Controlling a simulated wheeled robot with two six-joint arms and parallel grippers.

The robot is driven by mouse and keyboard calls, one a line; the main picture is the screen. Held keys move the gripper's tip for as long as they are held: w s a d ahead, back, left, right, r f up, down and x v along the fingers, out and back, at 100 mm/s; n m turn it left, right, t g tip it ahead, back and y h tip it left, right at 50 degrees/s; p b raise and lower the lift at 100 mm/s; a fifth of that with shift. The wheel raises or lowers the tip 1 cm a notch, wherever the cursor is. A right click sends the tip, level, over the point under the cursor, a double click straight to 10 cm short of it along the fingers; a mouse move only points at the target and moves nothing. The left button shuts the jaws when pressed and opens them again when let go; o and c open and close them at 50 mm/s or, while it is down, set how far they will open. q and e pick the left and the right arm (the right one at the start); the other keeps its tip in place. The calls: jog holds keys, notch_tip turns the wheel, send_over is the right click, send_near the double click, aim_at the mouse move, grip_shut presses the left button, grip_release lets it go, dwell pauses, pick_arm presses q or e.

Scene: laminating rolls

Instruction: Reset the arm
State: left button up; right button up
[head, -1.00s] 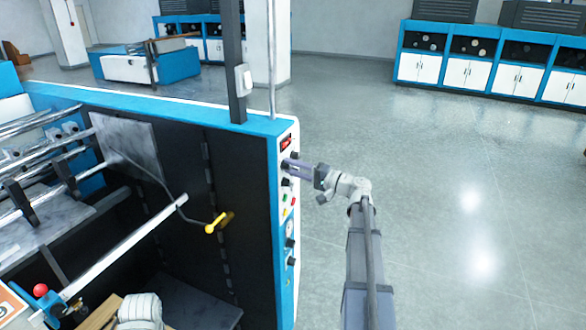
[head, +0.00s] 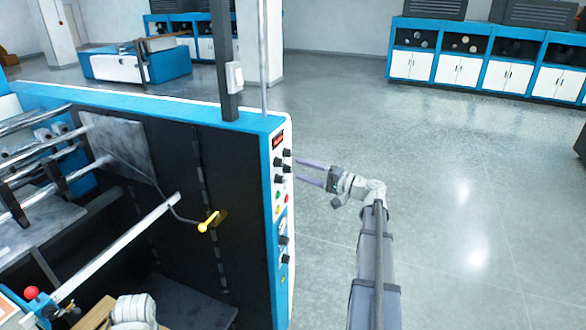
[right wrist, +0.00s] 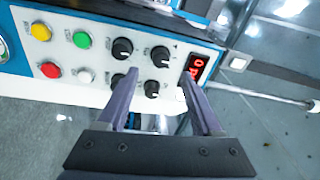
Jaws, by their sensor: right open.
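My right gripper (head: 311,173) is in front of the control panel (head: 281,165) on the end of the blue and black laminating machine (head: 200,112). Its two fingers are apart with nothing between them, and a gap shows between it and the panel in the head view. In the right wrist view the open fingers (right wrist: 160,100) point at the panel's black knobs (right wrist: 122,48), with a red digital display (right wrist: 197,66) to the right. Green, yellow, red and white buttons (right wrist: 82,39) are to the left.
Open grey floor (head: 450,200) lies right of my arm. Blue and white cabinets (head: 480,70) stand far back.

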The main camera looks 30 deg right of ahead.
jog(key=shift+s+d, duration=0.3)
jog(key=shift+s, duration=0.3)
jog(key=shift+a+f, duration=0.1)
jog(key=s+a+f+n+g+b, duration=0.15)
jog(key=a+f+g, duration=0.35)
jog(key=a, duration=0.5)
jog(key=a+f+n+g+b, duration=0.2)
jog(key=a+f+n, duration=0.1)
jog(key=a+f, duration=0.55)
jog(key=a+f+n+g+b, duration=0.2)
jog(key=a+f+g, duration=0.25)
jog(key=a, duration=0.65)
jog(key=s+a+f+n+g+h+b, duration=0.2)
jog(key=s+a+f+n+h+b, duration=0.1)
jog(key=s+a+f+h, duration=0.2)
jog(key=s+a+f+n+g+h+b, duration=0.3)
jog(key=s+a+f, duration=0.6)
jog(key=s+f, duration=0.3)
jog(key=shift+s+a+f+n+h+b, duration=0.35)
jog(key=shift+s+n+h, duration=0.4)
jog(key=shift+s+h, duration=0.55)
jog(key=shift+w+d+r, duration=0.1)
